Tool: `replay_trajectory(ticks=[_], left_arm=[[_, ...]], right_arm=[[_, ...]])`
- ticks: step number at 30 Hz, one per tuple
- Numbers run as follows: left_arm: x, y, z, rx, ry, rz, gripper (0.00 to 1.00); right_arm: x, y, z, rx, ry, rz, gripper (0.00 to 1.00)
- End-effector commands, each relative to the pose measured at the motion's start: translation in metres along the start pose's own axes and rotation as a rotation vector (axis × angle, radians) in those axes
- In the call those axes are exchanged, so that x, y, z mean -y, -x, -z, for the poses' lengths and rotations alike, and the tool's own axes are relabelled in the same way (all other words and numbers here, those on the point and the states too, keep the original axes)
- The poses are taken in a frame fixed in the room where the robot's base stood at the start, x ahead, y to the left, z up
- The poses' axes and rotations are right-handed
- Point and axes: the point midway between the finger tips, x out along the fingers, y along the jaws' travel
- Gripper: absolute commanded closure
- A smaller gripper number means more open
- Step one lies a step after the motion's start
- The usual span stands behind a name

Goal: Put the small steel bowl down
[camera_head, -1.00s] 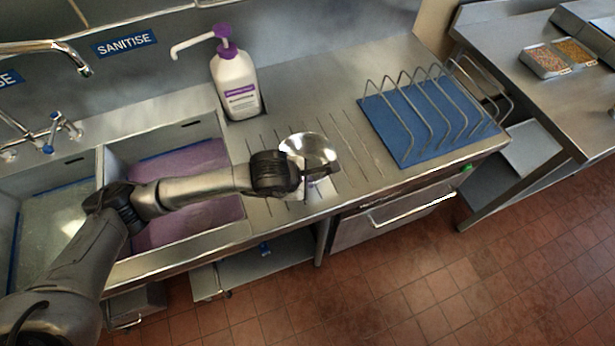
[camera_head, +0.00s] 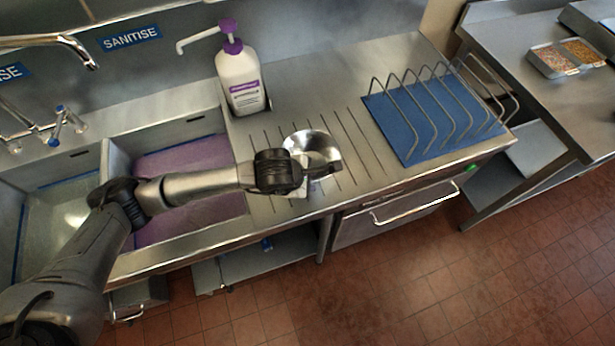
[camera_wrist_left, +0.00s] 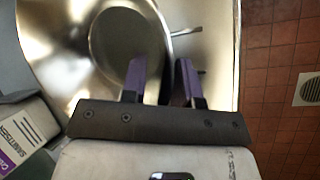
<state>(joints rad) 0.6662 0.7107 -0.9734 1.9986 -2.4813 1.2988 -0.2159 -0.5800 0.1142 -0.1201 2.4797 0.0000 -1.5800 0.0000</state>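The small steel bowl (camera_head: 322,147) is shiny and round, over the grooved drainboard (camera_head: 350,135) to the right of the sink. My left gripper (camera_head: 300,172) comes from the left and is at the bowl's near-left side. In the left wrist view, its two purple fingers (camera_wrist_left: 160,82) stand on either side of the bowl's wall (camera_wrist_left: 60,40), shut on it. The bowl's inside faces up in the head view. Its underside is hidden, so I cannot tell whether it touches the drainboard. My right gripper is not in view.
A white sanitiser bottle (camera_head: 240,82) with a purple pump stands behind the drainboard. A wire rack (camera_head: 440,105) on a blue mat (camera_head: 400,128) stands to the right. The sink (camera_head: 185,170) lies left. Grooved steel around the bowl is clear.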

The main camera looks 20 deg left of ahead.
Motion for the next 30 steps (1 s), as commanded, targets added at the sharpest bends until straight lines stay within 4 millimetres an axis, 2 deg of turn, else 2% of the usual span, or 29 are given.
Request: replay_trajectory(ticks=[12, 18, 24, 30], left_arm=[[-0.001, 0.079, -0.001, 0.003, -0.002, -0.004, 0.72], [0.000, 0.112, -0.001, 0.003, -0.002, -0.003, 0.72], [0.000, 0.132, -0.001, 0.003, -0.001, -0.002, 0.72], [0.000, 0.138, -0.001, 0.001, -0.001, -0.001, 0.72]], right_arm=[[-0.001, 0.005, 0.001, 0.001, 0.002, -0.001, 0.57], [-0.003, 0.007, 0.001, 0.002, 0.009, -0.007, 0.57], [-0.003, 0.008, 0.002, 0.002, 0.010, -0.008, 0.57], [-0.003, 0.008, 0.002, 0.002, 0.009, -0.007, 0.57]])
